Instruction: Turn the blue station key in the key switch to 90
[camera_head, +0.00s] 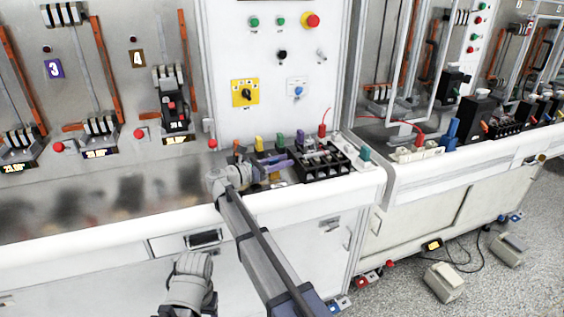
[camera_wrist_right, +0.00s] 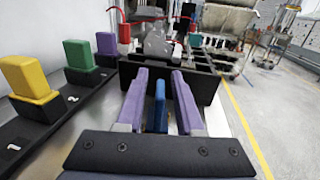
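A small blue key (camera_head: 298,91) sits on a white switch plate (camera_head: 297,81) on the upright panel in the head view. Its exact angle is too small to read. My right gripper (camera_head: 288,160) is low over the bench ledge, below and apart from the key. In the right wrist view its two purple fingers (camera_wrist_right: 157,88) are open, with a blue block (camera_wrist_right: 160,100) between them and gaps seeming to show on both sides. My left gripper (camera_head: 188,284) is at the lower left, in front of the bench; its fingers cannot be made out.
A yellow-plated rotary switch (camera_head: 245,92) is left of the key. A red emergency button (camera_head: 311,20) is above. Yellow (camera_wrist_right: 28,78), green (camera_wrist_right: 80,54) and purple (camera_wrist_right: 105,44) blocks stand in a black rack. A black terminal frame (camera_head: 320,160) lies right of my right gripper.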

